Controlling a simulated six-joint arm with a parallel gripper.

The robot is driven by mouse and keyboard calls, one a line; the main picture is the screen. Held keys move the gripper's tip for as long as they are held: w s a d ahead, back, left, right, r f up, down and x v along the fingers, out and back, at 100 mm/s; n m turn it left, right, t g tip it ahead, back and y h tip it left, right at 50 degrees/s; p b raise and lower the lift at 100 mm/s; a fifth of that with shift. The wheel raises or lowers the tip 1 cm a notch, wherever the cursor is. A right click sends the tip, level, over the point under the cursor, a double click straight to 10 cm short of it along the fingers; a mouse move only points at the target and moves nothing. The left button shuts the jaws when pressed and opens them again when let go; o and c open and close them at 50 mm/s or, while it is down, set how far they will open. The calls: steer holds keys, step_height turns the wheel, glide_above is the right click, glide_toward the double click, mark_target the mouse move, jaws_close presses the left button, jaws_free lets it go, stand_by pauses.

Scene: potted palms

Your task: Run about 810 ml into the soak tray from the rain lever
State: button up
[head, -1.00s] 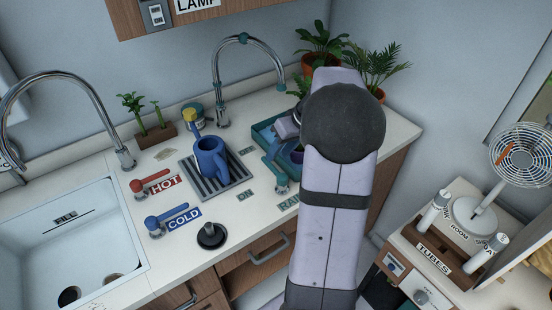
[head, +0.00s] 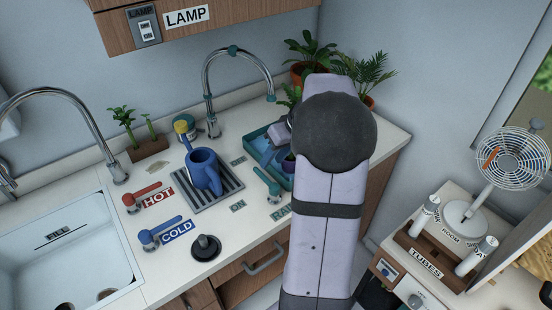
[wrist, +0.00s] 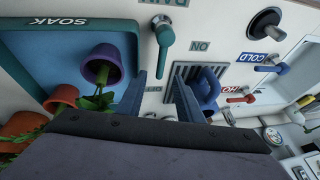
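The rain lever (head: 267,185) is a teal handle on the counter, seen in the wrist view (wrist: 166,40) pointing toward the OFF label (wrist: 151,88) and away from the ON label (wrist: 200,46). My gripper (wrist: 164,92) has its two blue fingers apart and empty, beyond the lever's tip, with no contact visible. In the head view my gripper (head: 267,150) is partly hidden by my arm, above the tray. The teal soak tray (wrist: 75,25) has a blue interior holding a purple pot (wrist: 102,62). I cannot tell its water level. No stream shows.
A blue watering can (head: 204,170) stands on a drain grate (head: 185,196) left of the lever. The HOT lever (head: 140,197) and COLD lever (head: 158,233) are farther left. A teal-ringed tap (head: 207,80) arches behind. Potted palms (head: 365,75) stand at the back corner.

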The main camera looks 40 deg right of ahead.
mark_target(263, 174)
steer(key=p, duration=0.2)
steer(key=shift+r+p, duration=0.3)
steer(key=shift+r, duration=0.1)
steer(key=shift+f+p, duration=0.1)
steer(key=shift+p, duration=0.3)
steer(key=shift+p+x, duration=1.15)
steer(key=shift+x, duration=2.75)
steer(key=shift+s, duration=0.1)
steer(key=shift+c, duration=0.2)
steer(key=shift+a+f, duration=0.1)
jaws_close()
